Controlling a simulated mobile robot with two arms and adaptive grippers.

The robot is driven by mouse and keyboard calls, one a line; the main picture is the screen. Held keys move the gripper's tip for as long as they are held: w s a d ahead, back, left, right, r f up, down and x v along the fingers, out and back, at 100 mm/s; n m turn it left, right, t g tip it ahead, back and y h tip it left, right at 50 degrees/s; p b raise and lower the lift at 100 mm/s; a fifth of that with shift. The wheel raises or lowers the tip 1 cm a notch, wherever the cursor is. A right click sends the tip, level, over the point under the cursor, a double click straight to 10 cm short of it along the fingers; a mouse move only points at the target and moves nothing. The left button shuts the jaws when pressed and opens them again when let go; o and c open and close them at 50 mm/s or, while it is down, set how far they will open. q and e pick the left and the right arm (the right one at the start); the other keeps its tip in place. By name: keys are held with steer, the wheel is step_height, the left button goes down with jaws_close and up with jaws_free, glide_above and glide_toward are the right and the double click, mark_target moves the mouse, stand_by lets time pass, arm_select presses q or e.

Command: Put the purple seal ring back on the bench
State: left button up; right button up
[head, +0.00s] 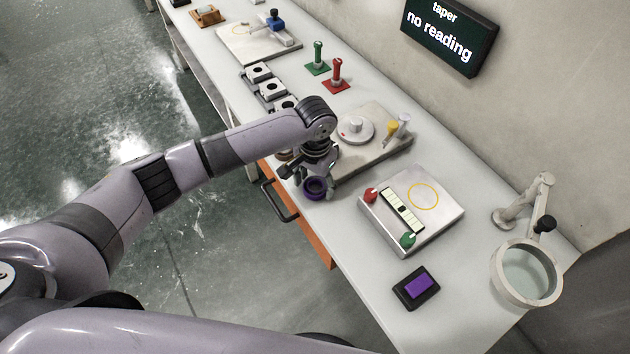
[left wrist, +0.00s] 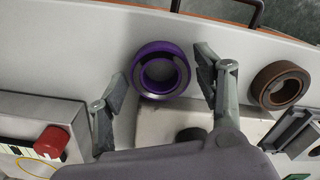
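The purple seal ring (head: 315,188) lies on the pale bench (head: 350,222) near its front edge, beside the grey plate. The ring also shows in the left wrist view (left wrist: 160,70), between the fingers of my left gripper (left wrist: 160,82). The fingers are spread, one on each side of the ring. The right-hand finger is very close to the ring, and whether it touches cannot be told. In the head view my left gripper (head: 314,178) is just over the ring and partly hides it. My right gripper is not in view.
A brown ring (left wrist: 280,85) lies nearby. A plate with red knob (head: 370,195), green knob and yellow circle stands to the right. A black pad with a purple patch (head: 418,287) and a magnifier (head: 526,274) are nearer. A wall display (head: 450,35) reads "taper no reading".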

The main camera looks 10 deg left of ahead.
arm_select(q)
steer(key=shift+o, duration=0.6)
steer(key=shift+r, duration=0.15)
step_height(320, 180, up, 12)
steer(key=shift+b, duration=0.4)
